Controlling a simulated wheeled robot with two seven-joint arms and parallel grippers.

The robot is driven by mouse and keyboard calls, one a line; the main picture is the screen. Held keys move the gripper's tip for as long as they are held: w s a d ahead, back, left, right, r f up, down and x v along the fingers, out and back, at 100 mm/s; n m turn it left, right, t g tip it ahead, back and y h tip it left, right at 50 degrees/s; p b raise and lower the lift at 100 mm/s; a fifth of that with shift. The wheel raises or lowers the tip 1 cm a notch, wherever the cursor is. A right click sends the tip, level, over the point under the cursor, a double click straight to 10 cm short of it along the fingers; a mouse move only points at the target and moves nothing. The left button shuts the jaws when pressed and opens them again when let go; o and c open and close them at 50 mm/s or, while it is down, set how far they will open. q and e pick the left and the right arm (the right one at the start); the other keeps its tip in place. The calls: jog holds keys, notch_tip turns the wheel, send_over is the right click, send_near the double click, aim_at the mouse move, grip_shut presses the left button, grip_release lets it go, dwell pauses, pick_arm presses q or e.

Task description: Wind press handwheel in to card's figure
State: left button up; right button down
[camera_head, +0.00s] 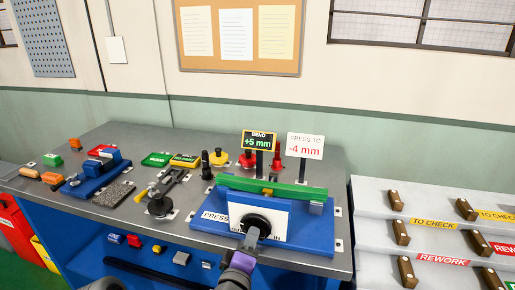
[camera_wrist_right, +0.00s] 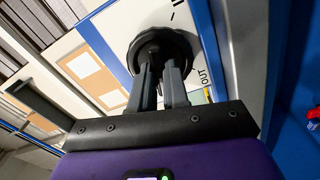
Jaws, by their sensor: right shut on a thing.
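The blue press (camera_head: 312,240) stands at the front right of the bench, with a green bar (camera_head: 272,190) across it. Its black handwheel (camera_head: 262,222) is on the white front plate (camera_head: 240,209). A white card (camera_head: 305,146) on the press reads "PRESS TO -4 mm" in red. A black sign (camera_head: 259,140) beside it reads "BEND +5 mm". My right gripper (camera_head: 252,240) is shut on the handwheel. In the right wrist view its fingers (camera_wrist_right: 160,72) reach the hub of the handwheel (camera_wrist_right: 163,48), near an "OUT" mark. My left gripper is not in view.
Left of the press lie a black clamp-like tool (camera_head: 160,205), a blue fixture (camera_head: 92,176) and several coloured blocks. Red and yellow knobbed pieces stand behind the press. White shelves (camera_head: 440,215) with "TO CHECK" and "REWORK" labels stand at right.

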jog(key=shift+m, duration=1.2)
jog(key=shift+m, duration=1)
jog(key=c, duration=1)
grip_release()
jog(key=shift+s+a, duration=0.1)
jog(key=v, duration=0.6)
jog(key=shift+s, duration=0.4)
